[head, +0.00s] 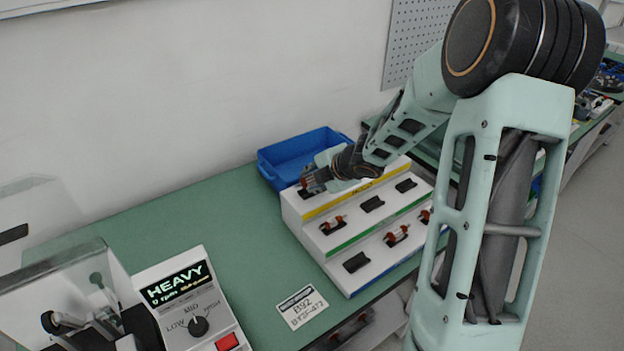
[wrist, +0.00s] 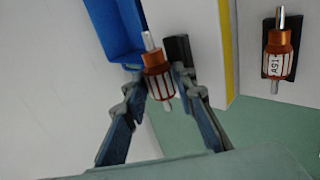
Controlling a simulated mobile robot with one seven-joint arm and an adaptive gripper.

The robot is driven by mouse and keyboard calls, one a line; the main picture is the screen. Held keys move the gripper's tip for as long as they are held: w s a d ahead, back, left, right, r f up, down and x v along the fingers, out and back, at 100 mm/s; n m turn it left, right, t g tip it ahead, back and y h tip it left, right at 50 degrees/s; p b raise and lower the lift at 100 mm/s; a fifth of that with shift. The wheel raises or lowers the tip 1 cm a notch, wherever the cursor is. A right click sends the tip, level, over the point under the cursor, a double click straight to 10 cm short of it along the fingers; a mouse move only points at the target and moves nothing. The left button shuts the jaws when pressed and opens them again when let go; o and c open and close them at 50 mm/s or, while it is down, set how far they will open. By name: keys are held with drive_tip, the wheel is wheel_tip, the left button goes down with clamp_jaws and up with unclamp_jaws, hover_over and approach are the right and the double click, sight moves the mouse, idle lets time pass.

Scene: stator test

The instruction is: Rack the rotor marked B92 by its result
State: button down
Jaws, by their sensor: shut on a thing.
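My gripper (head: 310,183) is at the left end of the rack's top step, above the yellow stripe. In the wrist view it (wrist: 160,88) is shut on an orange rotor (wrist: 157,70) with a silver shaft. No mark is readable on it. A black cradle (wrist: 178,50) shows right beside the held rotor; I cannot tell whether they touch. The stepped white rack (head: 322,240) has yellow, green and blue stripes. The tester (head: 190,300) reads HEAVY, 0 rpm.
A rotor marked A91 (wrist: 279,52) lies in the middle step's left cradle. The bottom step holds a rotor (head: 397,236) in its middle cradle and another at right; its left cradle (head: 357,262) is empty. A blue bin (head: 290,155) stands behind the rack. Green bench (head: 220,215) is clear left of it.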

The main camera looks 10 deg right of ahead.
sight(312, 193)
drive_tip(key=shift+f+b, duration=0.35)
drive_tip(key=shift+f, duration=0.15)
drive_tip(key=shift+s+f+b, duration=0.25)
drive_tip(key=shift+f+b, duration=0.05)
drive_tip(key=shift+f, duration=0.1)
drive_tip(key=shift+s+d+f+b, duration=0.1)
drive_tip(key=shift+s+f+b, duration=0.25)
drive_tip(key=shift+f+b, duration=0.35)
idle(0.3)
drive_tip(key=c, duration=1.9)
unclamp_jaws()
drive_tip(key=shift+c, duration=0.2)
drive_tip(key=o, duration=0.5)
drive_tip(key=shift+w+f, duration=0.4)
drive_tip(key=shift+w, duration=0.2)
drive_tip(key=shift+o, duration=0.2)
drive_tip(key=shift+s+r, duration=0.15)
drive_tip(key=shift+r, duration=0.2)
drive_tip(key=shift+r, duration=0.1)
